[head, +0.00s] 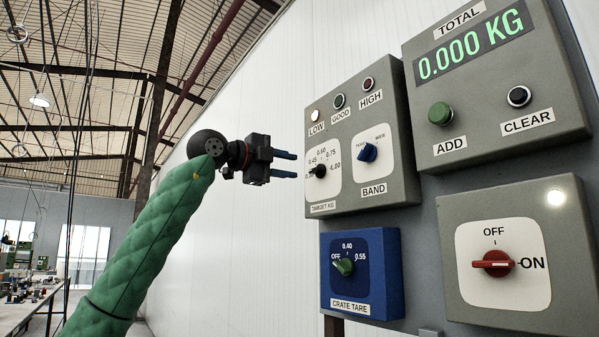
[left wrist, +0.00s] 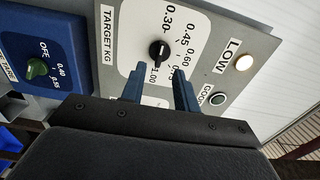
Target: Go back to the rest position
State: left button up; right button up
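My left gripper (head: 296,165) is open and empty, its two blue fingers apart and pointing right at the grey control box (head: 405,185). It hangs in front of the white wall, left of the TARGET KG dial (head: 320,171). In the left wrist view the open fingers (left wrist: 159,84) show against the TARGET KG plate, with the black knob (left wrist: 159,50) just beyond and between them. No contact with the knob is visible. My right gripper is in neither view.
The blue CRATE TARE box (head: 360,300) has a green knob toward OFF. The red switch (head: 493,263) lies horizontal toward ON, its lamp (head: 556,198) lit. The display (head: 471,46) reads 0.000 KG. The LOW lamp (head: 315,115) glows. A cluttered table (head: 25,305) stands far left.

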pick_arm(q)
jog(key=shift+s+a, duration=0.45)
jog(key=shift+a, duration=0.15)
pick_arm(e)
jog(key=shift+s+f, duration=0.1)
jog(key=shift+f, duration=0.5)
pick_arm(q)
jog(key=shift+m, duration=0.3)
